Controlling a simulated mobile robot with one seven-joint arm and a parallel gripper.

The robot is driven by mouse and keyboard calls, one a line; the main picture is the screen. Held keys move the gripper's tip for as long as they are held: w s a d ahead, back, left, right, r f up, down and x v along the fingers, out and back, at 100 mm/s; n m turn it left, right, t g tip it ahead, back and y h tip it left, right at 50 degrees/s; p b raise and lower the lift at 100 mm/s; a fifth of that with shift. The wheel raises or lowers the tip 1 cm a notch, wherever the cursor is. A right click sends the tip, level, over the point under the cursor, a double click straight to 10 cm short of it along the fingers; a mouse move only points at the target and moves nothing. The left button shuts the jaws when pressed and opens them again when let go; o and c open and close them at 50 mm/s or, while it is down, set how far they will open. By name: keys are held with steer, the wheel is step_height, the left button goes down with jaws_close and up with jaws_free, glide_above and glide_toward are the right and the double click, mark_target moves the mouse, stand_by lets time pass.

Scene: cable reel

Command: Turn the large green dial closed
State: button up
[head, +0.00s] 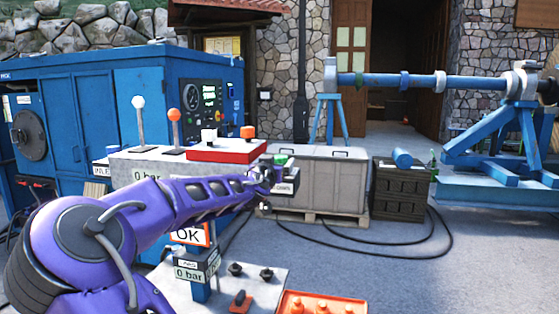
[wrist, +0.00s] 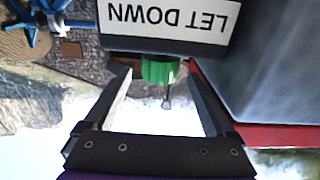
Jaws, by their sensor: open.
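The green dial (wrist: 158,71) shows in the wrist view beside a plate reading LET DOWN (wrist: 166,18), which appears upside down. In the head view the dial (head: 282,159) is a small green patch just above my gripper (head: 268,174). In the wrist view my gripper (wrist: 158,84) is open, with one finger on each side of the dial. Gaps show between the dial and both fingers, though I cannot tell how deep the dial sits between them. The gripper hides part of the dial's mount in the head view.
A control console (head: 140,164) carries white and orange levers and a red box (head: 226,151). A grey crate (head: 318,180) and a dark crate (head: 398,190) stand behind. A lower panel (head: 220,285) with knobs is below my arm. Open paved ground lies to the right.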

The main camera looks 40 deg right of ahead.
mark_target(278, 161)
steer(key=shift+x, duration=1.8)
steer(key=c, duration=1.4)
steer(key=shift+o, duration=0.2)
